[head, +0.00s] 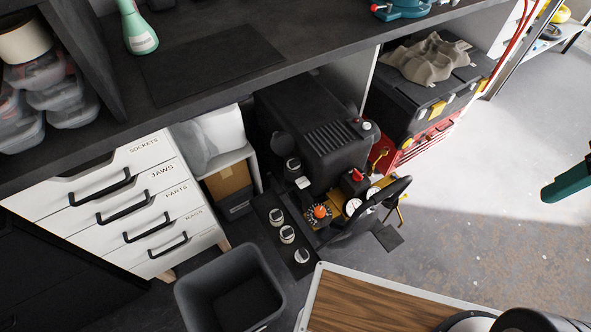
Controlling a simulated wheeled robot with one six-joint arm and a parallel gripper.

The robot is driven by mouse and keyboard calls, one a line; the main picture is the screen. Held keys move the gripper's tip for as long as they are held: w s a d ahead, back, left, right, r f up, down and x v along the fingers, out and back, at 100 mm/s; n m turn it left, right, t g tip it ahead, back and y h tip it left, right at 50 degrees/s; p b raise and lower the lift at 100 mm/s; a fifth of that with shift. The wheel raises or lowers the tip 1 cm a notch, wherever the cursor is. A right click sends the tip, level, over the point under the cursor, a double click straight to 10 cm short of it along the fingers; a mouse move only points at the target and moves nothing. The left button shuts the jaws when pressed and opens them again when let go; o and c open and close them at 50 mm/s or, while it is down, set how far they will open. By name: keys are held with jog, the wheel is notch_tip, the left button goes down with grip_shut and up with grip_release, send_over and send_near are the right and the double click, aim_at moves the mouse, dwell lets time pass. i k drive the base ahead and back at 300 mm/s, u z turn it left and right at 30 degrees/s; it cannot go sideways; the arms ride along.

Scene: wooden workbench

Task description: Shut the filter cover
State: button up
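A black machine with a ribbed top (315,125), which looks like a compressor, stands on the floor under the bench. Its near end has a yellow panel, pale round gauges (353,206), an orange knob (320,211) and a red-and-black switch (354,180). A dark cylindrical fitting (291,168) sits on its left side. A black curved, loop-like part (384,200) stands up at its near right. I cannot tell which part is the filter cover, or whether it is open. My gripper is not in view; only parts of my own body show at the bottom right.
A grey bin (233,262) and a wood-topped surface (352,305) stand in front. White labelled drawers (124,196) are at the left, a red toolbox (418,146) behind right. A teal object (568,183) enters at the right edge. The right floor is mostly clear.

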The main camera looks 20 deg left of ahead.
aim_at(282, 143)
jog(key=u, duration=0.05)
jog(key=k, duration=0.95)
jog(key=z, duration=0.85)
jog(key=i, duration=0.8)
jog(key=u, duration=2.1)
jog(key=i, duration=0.5)
